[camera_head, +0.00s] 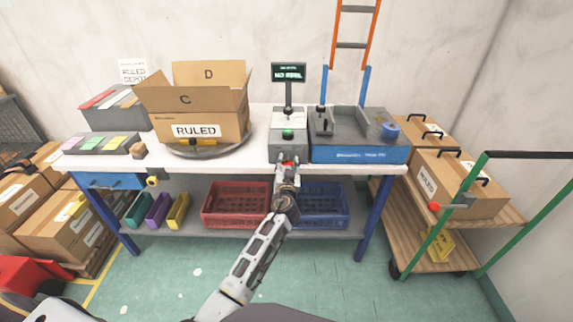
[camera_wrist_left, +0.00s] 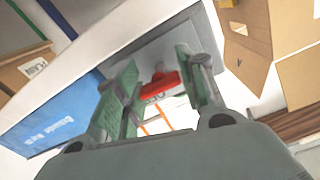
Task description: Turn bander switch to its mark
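The bander is a grey unit with a blue front panel (camera_head: 360,154) at the right of the bench. A grey box with a green button (camera_head: 288,134) stands at its left, below a display (camera_head: 288,73) that reads "NO REEL". A red switch (camera_head: 288,162) shows at the box's lower front, partly hidden by my left gripper (camera_head: 287,170). In the left wrist view, the red switch (camera_wrist_left: 163,84) lies between the spread fingers of my left gripper (camera_wrist_left: 157,62). I cannot tell whether they touch it. Its mark is not discernible. My right gripper is not in view.
A carton marked "RULED" (camera_head: 200,118) stands on a round turntable (camera_head: 208,151) left of the box. Red (camera_head: 234,204) and blue (camera_head: 322,205) crates sit on the shelf below. A wooden cart (camera_head: 455,250) with cartons stands at the right.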

